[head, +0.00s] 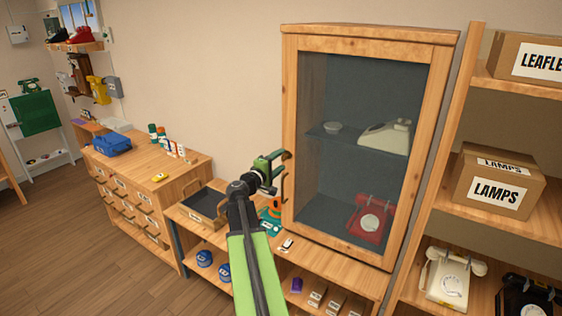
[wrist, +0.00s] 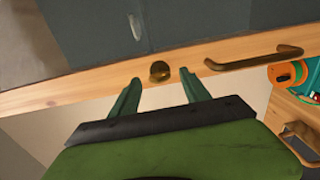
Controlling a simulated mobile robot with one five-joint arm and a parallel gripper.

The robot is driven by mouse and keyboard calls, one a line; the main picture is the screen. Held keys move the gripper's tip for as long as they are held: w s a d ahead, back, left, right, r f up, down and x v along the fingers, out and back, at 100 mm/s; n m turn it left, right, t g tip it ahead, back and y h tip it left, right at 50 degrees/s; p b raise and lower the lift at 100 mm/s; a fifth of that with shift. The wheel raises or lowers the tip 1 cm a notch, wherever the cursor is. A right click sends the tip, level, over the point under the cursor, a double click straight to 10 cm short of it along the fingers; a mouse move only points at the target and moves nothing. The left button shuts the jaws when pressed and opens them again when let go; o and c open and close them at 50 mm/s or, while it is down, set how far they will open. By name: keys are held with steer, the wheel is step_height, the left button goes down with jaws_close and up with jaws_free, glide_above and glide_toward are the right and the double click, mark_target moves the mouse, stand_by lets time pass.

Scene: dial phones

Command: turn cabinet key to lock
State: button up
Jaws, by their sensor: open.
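The glass-fronted wooden cabinet (head: 372,37) stands on the bench, its door looking closed. In the wrist view, a small round brass piece, seemingly the key in its lock (wrist: 159,71), sits on the wooden door frame (wrist: 95,88). Its turned angle is too small to read. A bronze bar handle (wrist: 255,59) is on the same frame to its right. My gripper (wrist: 160,78) is open, with its two green fingers either side of the key in the picture; I cannot tell whether they touch it. In the head view my gripper (head: 274,172) is at the cabinet's left edge and hides the key.
Inside the cabinet are a cream phone (head: 385,137) and a red phone (head: 371,222). An orange and teal object (head: 270,222) stands on the bench close beside the cabinet, below my gripper. A black-topped box (head: 203,204) lies further left. Shelves with a LAMPS box (head: 497,190) stand right.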

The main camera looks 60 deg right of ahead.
steer(key=a, duration=1.6)
steer(key=shift+a, duration=0.2)
steer(key=shift+w, duration=0.1)
steer(key=w+a+n+t, duration=0.2)
steer(key=w+a+t, duration=0.1)
steer(key=w+a, duration=0.5)
steer(key=w+a+f+t+y, duration=0.1)
steer(key=w+a+f+y, duration=0.2)
steer(key=a+f, duration=0.4)
steer(key=w+a+f+y, duration=0.3)
steer(key=a+f, duration=0.1)
steer(key=a, duration=0.4)
steer(key=s+a+f+g+y, duration=0.1)
steer(key=a+f+y, duration=0.3)
steer(key=a, duration=0.5)
steer(key=s+a+f+m+g+y, duration=0.1)
steer(key=s+a+f+y, duration=0.2)
steer(key=a, duration=0.6)
steer(key=s+a+f+m+g+y, duration=0.1)
steer(key=s+a+f+y, duration=0.1)
steer(key=a+f+y, duration=0.3)
steer(key=a, duration=0.4)
steer(key=shift+s+a+f+g, duration=0.3)
steer(key=shift+a+f, duration=0.05)
steer(key=shift+f, duration=0.05)
